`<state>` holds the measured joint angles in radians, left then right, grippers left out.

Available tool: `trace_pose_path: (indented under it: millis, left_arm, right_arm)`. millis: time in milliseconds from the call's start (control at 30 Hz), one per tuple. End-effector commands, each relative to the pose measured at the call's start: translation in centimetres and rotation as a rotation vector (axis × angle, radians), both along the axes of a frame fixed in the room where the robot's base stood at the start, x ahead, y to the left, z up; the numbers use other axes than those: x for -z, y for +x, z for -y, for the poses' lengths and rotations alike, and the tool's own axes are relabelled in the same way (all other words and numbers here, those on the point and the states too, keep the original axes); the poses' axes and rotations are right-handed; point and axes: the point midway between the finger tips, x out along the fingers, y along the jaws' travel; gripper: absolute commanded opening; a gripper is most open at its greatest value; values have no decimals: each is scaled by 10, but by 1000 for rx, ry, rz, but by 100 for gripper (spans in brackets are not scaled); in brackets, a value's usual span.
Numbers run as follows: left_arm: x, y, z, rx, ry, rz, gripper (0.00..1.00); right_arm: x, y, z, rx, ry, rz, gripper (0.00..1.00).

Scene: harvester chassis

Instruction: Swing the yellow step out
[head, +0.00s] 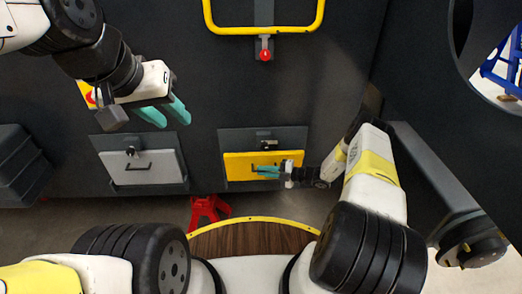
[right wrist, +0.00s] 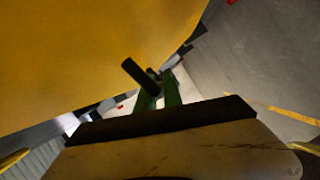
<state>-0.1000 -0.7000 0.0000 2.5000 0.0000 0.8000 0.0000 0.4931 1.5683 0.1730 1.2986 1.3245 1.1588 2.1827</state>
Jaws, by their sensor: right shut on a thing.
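The yellow step (head: 235,164) is a yellow panel with a black handle, set in a dark frame low on the dark chassis wall. It fills the upper left of the right wrist view (right wrist: 80,60). My right gripper (head: 267,172) is at the panel's front, its fingers shut on the black handle (right wrist: 138,75). The fingers hide part of the handle in the head view. How far the panel is swung out is hard to tell. My left gripper (head: 173,121) is empty, its teal fingers apart, in front of the wall at the upper left.
A grey panel with a black handle (head: 143,168) is left of the yellow step. A yellow rail (head: 262,30) with a red knob (head: 265,55) is above. A red stand (head: 207,208) is on the floor below. A dark wall with a slanted grey bar (head: 430,165) bounds the right side.

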Motion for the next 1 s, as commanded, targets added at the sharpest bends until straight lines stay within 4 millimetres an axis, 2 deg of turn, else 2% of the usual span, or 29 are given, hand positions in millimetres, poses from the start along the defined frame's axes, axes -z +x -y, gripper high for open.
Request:
trace_pose_path:
  millis: [100, 433, 700, 1000]
  left_arm:
    - [0, 0, 0, 0, 0, 0, 36]
    - [0, 0, 0, 0, 0, 0, 36]
    - [0, 0, 0, 0, 0, 0, 36]
    - [0, 0, 0, 0, 0, 0, 36]
  right_arm:
    - [10, -14, 1, 2, 2, 81, 0]
    - [31, -37, 1, 2, 1, 299, 0]
    - [41, -44, 1, -1, -2, 392, 0]
    - [42, -46, 1, 0, -2, 411, 0]
